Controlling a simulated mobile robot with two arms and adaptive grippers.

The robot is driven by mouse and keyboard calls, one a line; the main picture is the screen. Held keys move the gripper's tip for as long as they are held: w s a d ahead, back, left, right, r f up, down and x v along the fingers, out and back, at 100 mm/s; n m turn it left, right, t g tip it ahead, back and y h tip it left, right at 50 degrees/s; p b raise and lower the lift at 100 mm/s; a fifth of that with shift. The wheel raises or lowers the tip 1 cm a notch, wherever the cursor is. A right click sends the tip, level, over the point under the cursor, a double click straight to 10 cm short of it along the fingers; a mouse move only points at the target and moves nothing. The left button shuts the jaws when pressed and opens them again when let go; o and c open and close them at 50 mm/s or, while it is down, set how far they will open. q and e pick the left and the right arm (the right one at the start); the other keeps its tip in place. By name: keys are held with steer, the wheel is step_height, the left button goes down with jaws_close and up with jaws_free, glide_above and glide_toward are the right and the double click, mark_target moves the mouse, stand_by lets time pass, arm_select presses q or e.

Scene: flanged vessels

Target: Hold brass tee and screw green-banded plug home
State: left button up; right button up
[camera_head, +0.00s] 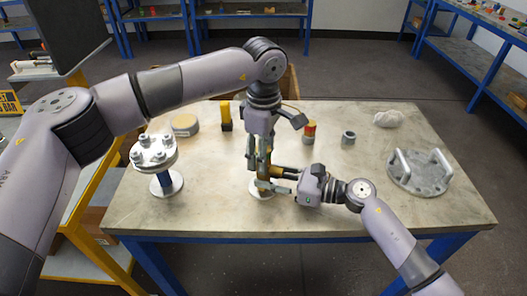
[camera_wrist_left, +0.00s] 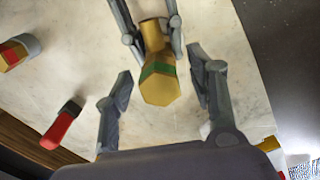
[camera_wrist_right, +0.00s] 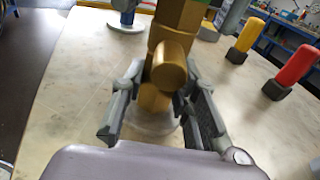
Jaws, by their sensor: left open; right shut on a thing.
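The brass tee (camera_wrist_right: 168,72) stands upright on a pale round base (camera_head: 262,189) near the table's front middle. My right gripper (camera_wrist_right: 158,98) is shut on the tee's body from the right side. The green-banded plug (camera_wrist_left: 158,82), with a brass hex head, sits in line on top of the tee; how deep it is seated cannot be told. My left gripper (camera_wrist_left: 160,88) points down from above, its fingers open on both sides of the plug, with visible gaps. In the head view the left fingers (camera_head: 259,160) largely hide the plug.
A bolted flange on a blue post (camera_head: 155,152) stands at left, a handled grey flange (camera_head: 418,172) at right. The table's front right is clear.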

steer(key=shift+s, duration=0.1)
steer(key=o, duration=1.1)
arm_select(q)
step_height(320, 180, up, 12)
